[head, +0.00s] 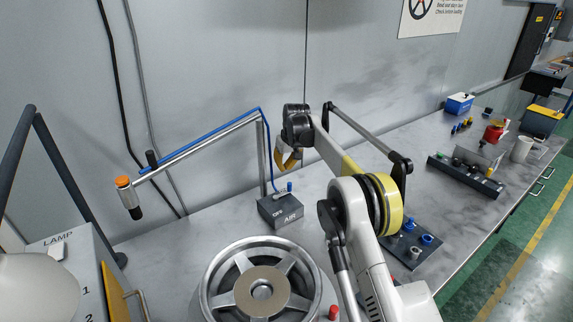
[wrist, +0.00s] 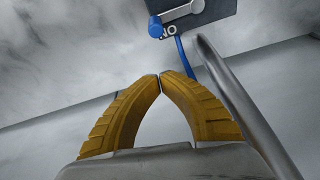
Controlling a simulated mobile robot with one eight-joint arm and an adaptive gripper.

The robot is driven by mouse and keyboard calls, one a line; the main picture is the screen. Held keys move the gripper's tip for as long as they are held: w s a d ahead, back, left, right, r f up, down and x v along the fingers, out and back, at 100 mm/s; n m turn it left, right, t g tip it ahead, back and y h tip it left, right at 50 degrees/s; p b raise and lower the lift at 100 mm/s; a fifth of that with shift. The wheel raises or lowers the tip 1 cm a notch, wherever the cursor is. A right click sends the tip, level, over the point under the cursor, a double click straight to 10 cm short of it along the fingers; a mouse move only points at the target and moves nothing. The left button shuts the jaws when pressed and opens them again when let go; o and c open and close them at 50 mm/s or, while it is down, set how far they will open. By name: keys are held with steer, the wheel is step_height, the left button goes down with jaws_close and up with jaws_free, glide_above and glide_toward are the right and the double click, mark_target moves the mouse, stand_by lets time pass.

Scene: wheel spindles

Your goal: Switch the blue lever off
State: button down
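The blue lever (head: 289,187) is on top of a dark grey box (head: 272,212) marked AIR, on the workbench. In the wrist view, the blue lever end (wrist: 155,27) is at the top centre, on a metal arm, beside the letters ON, which show upside down. The box (wrist: 213,10) is cut off by the top edge there. My gripper (head: 288,167) is above and behind the box, apart from the lever. In the wrist view, my gripper's yellow fingertips (wrist: 160,75) meet with nothing between them.
A metal post (head: 263,160) with a blue hose stands close behind the box and carries an orange-capped tool (head: 125,196) on its arm. A spoked wheel (head: 222,270) lies in front. A dark block with blue knobs (head: 412,245) is to the right. The wall is close behind.

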steer(key=b+x, duration=0.1)
steer(key=x, duration=0.3)
steer(key=shift+f, duration=0.15)
steer(key=shift+s+d+r+b, duration=0.15)
steer(key=shift+s+d, duration=0.1)
steer(key=shift+s, duration=0.2)
steer(key=shift+s+d+r+b, duration=0.1)
steer(key=shift+s+d+b, duration=0.1)
steer(key=shift+s, duration=0.3)
steer(key=shift+s+d, duration=0.4)
steer(key=shift+s, duration=0.5)
